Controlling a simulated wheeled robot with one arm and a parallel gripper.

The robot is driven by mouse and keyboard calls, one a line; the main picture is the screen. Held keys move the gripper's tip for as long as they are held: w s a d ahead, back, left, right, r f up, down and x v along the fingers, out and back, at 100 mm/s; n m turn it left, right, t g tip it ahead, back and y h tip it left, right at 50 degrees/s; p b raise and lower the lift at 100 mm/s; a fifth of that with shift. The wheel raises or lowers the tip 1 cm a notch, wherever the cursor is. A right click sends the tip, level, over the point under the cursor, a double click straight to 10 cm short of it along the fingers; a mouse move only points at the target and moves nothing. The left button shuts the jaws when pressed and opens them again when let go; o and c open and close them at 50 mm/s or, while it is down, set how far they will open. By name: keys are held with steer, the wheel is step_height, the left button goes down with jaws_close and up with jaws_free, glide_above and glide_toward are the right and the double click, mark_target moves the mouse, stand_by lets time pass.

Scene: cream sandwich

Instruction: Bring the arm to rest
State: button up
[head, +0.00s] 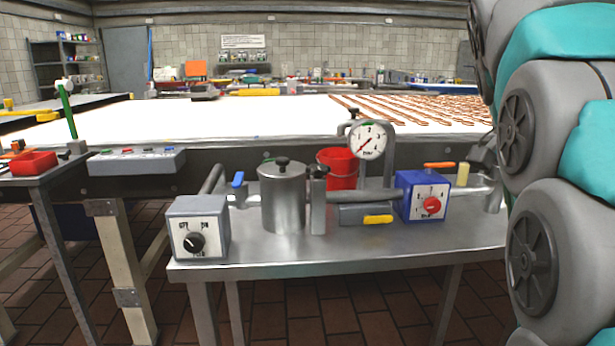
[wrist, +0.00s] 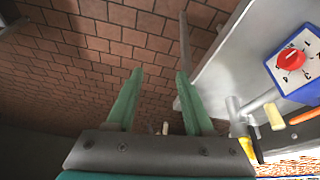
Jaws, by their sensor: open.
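My gripper (wrist: 158,82) shows in the wrist view with its two green fingers apart and nothing between them. It hangs over the brown tiled floor, beside the edge of the metal table. In the head view my arm fills the right side, bent and close to the camera, and my gripper is out of sight there.
The metal table (head: 350,254) holds a grey dial box (head: 198,240), a steel pot (head: 283,205), a gauge (head: 368,141), a red bucket (head: 340,172) and a blue box with a red knob (head: 408,206). A long white table (head: 230,120) stands behind. A side table with a red tray (head: 33,163) is left.

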steer(key=s+a+f+n+y, duration=0.1)
steer(key=s+a+f+n, duration=0.4)
steer(key=f, duration=0.4)
steer(key=s+a+f+n+g+y, duration=0.1)
steer(key=s+a+f+n, duration=0.4)
steer(key=s+a+f, duration=0.2)
steer(key=s+a+f+n+g+y, duration=0.1)
steer(key=s+a+f+n, duration=0.4)
steer(key=f, duration=0.8)
steer(key=s+a+y, duration=0.1)
steer(key=s+a, duration=0.1)
steer(key=s, duration=0.2)
steer(key=shift+s+f, duration=0.25)
steer(key=shift+s, duration=0.15)
